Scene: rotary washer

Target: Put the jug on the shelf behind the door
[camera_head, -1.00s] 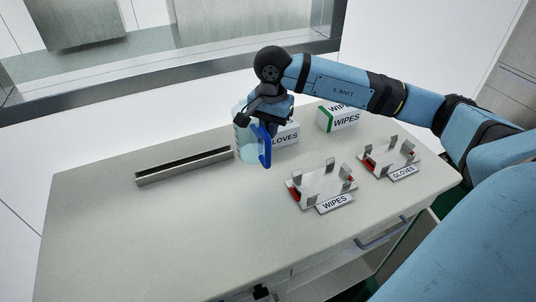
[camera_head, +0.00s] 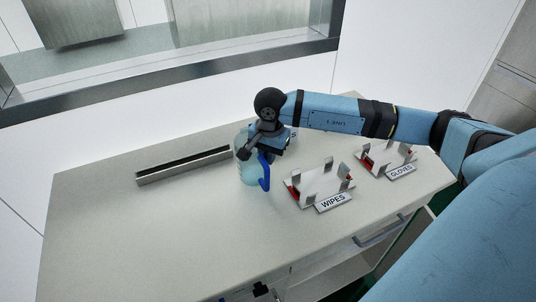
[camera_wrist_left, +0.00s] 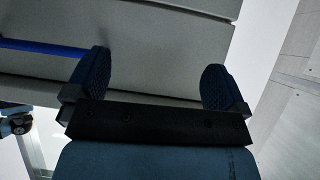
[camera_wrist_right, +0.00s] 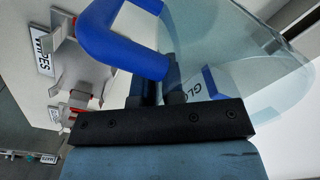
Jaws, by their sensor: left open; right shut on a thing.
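The clear jug (camera_head: 246,176) with a blue handle is over the counter in the head view, roughly upright. I cannot tell whether its base touches the top. My right gripper (camera_head: 262,148) is shut on the jug by its handle side. In the right wrist view the clear body (camera_wrist_right: 235,50) and blue handle (camera_wrist_right: 115,38) fill the space at the fingers. My left gripper (camera_wrist_left: 153,70) is open and empty, facing plain grey panels (camera_wrist_left: 150,35). An open space with a pale shelf board (camera_head: 335,278) shows under the counter.
The counter (camera_head: 130,225) has a long slotted metal bar (camera_head: 185,166) at back left. Metal holders labelled WIPES (camera_head: 320,182) and GLOVES (camera_head: 386,156) stand to the right. The counter's front left is clear.

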